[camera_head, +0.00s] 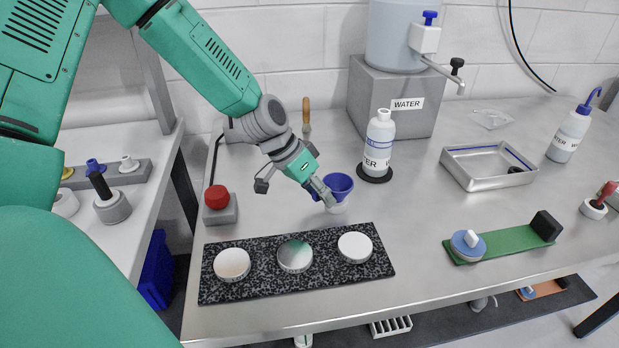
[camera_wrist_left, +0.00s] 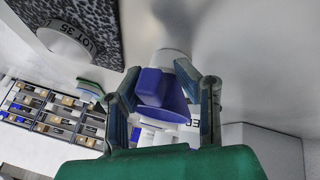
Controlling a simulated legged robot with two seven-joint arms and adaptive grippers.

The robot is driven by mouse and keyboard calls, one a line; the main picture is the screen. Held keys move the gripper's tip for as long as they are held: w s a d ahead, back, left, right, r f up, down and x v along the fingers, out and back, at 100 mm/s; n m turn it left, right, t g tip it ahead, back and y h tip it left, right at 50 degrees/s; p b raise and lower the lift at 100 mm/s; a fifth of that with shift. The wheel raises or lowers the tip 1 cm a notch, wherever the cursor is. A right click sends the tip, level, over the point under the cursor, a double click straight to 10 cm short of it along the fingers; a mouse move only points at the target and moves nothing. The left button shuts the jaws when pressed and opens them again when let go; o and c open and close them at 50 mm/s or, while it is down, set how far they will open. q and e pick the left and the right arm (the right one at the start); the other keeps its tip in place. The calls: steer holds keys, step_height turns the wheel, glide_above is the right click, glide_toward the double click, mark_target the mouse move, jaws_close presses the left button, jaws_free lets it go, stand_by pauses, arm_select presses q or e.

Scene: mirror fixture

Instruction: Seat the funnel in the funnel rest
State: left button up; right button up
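My right gripper is not in view.
The speckled slab (camera_head: 320,278) with three round discs lies in front. A red button (camera_head: 216,197) is at the left. A white water bottle (camera_head: 379,145) stands on a black disc behind right. A metal tray (camera_head: 489,177) and green board (camera_head: 510,238) are further right.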

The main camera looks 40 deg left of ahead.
arm_select(q)
steer(key=v, duration=1.1)
stand_by(0.3)
